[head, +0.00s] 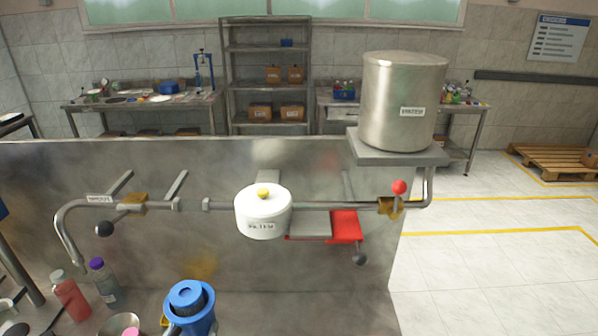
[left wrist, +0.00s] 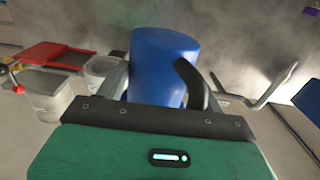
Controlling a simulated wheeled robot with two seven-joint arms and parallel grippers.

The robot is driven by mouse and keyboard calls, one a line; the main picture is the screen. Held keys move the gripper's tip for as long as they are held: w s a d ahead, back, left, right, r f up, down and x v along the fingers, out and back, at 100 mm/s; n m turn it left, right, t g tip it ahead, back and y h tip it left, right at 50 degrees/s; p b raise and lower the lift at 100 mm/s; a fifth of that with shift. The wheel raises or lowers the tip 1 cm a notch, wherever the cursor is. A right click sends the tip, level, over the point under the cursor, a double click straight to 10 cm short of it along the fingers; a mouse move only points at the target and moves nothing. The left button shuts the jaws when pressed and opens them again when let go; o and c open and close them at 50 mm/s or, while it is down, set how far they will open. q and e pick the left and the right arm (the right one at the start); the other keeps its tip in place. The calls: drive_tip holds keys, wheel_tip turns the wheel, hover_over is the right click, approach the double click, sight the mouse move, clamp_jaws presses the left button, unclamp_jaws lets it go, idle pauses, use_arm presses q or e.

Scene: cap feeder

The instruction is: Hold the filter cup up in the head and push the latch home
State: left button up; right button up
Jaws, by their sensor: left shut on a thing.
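The blue filter cup (head: 181,323) is at the bottom of the head view, mouth up, with something dark inside. In the left wrist view the blue cup (left wrist: 163,62) sits between the fingers of my left gripper (left wrist: 166,88), which is shut on it. The white filter head (head: 263,222), with a yellow knob on top, is on the pipe, above and to the right of the cup; the two are apart. I cannot clearly tell which part is the latch. My right gripper is not in view.
A grey panel (head: 130,170) stands behind the pipe (head: 220,205). A red plate (head: 345,228), a red-ball lever (head: 399,187) and a black-ball lever (head: 360,259) are right of the head. A steel tank (head: 398,95) is at upper right. Bottles (head: 70,297) stand at lower left.

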use_arm(q)
drive_tip(key=shift+r, duration=0.8)
drive_tip(key=shift+f, duration=0.1)
drive_tip(key=w+d+f+m+h+b, duration=0.2)
drive_tip(key=w+d+m+h+b, duration=0.3)
drive_tip(key=d, duration=0.8)
drive_tip(key=w+r+n+p, duration=0.2)
drive_tip(key=w+r, duration=0.4)
drive_tip(key=w, duration=0.7)
drive_tip(key=shift+w+a+g+y+p, duration=0.25)
drive_tip(key=shift+g+y+p, duration=0.05)
drive_tip(key=shift+p, duration=0.45)
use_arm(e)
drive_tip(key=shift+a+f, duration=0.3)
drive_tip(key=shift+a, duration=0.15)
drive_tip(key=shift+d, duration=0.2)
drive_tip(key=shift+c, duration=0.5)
